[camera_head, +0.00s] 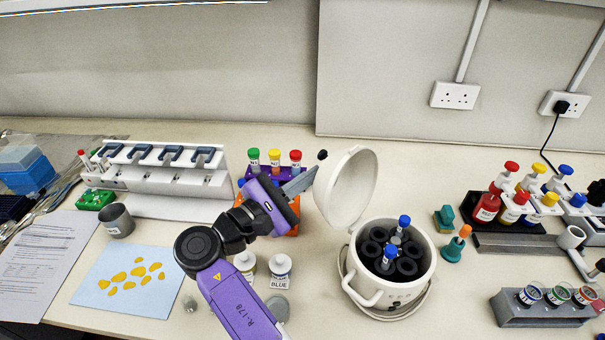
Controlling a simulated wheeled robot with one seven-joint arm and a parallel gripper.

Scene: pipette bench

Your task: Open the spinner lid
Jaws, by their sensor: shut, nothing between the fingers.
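The spinner (362,290) is a round white tub right of my arm, with a dark rotor inside. Two blue-capped tubes (404,222) stand in the rotor's holes. Its white lid (348,188) is raised, tilted up at the tub's back left, so the inside shows. My gripper (312,173) is shut and empty. Its tips are at the left edge of the lid, near a small black knob (322,155). I cannot tell whether they touch the lid.
A teal stand (452,250) and coloured bottles (487,207) are to the right. The bench between spinner and back wall is clear.

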